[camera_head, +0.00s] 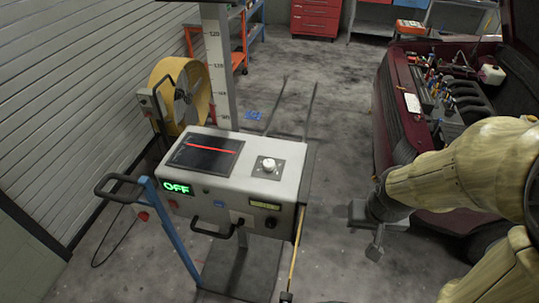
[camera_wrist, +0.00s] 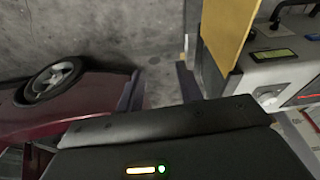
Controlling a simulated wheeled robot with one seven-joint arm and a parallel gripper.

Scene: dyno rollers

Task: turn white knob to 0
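The white knob (camera_head: 269,163) sits on a dark square plate on the sloped top of a light grey console (camera_head: 225,190). The knob also shows at the right of the wrist view (camera_wrist: 268,97), where its pointer direction is too small to read. My gripper (camera_head: 368,236) is in the air to the right of the console, well apart from the knob. In the wrist view its two fingers (camera_wrist: 159,84) stand apart with only floor between them, so it is open and empty.
The console has a dark screen (camera_head: 205,153) with a red line, a green OFF display (camera_head: 177,188) and a front handle (camera_head: 218,232). A scaled column (camera_head: 218,75) and yellow fan (camera_head: 180,95) stand behind. A dark red car (camera_head: 400,125) is at the right. Floor between is clear.

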